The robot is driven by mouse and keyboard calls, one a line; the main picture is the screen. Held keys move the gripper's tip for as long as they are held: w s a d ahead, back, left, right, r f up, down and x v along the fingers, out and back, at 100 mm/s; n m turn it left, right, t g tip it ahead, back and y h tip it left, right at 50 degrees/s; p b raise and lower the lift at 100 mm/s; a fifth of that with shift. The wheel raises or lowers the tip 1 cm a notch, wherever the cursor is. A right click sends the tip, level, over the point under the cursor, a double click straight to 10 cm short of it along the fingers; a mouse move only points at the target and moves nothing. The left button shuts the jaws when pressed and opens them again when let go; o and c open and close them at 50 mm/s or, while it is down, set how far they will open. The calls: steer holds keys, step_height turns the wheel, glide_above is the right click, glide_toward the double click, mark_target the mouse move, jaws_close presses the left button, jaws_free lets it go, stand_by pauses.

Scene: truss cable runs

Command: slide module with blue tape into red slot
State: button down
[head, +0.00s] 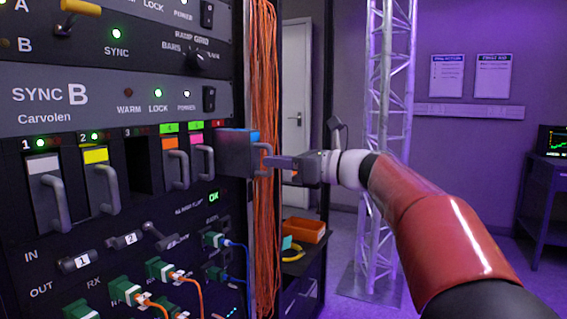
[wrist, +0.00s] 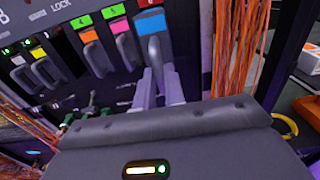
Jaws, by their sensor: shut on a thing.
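The grey module with blue tape (head: 234,158) is upright at the right end of the module row, under the red label (head: 217,124). It stands out beyond the neighbouring modules in the head view. Whether its back is inside the red slot cannot be seen, since the module hides the opening. Its blue tape (wrist: 151,24) shows just below the red label in the wrist view. My gripper (head: 272,161) is shut on the module's front handle, and its two fingers (wrist: 158,88) reach the handle in the wrist view.
Modules with white (head: 44,164), yellow (head: 95,156), orange (head: 170,144) and pink tape (head: 196,139) sit to the left; slot 3 (head: 137,164) is empty. Orange cables (head: 264,220) hang close beside the held module. Green plugs (head: 160,270) stick out below. A truss (head: 385,130) stands behind my arm.

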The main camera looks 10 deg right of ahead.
mark_target(256, 159)
steer(key=shift+x, duration=3.25)
steer(key=shift+x, duration=1.85)
steer(key=shift+r, duration=0.1)
steer(key=c, duration=1.5)
jaws_free()
steer(key=shift+a, duration=0.1)
steer(key=shift+o, duration=0.5)
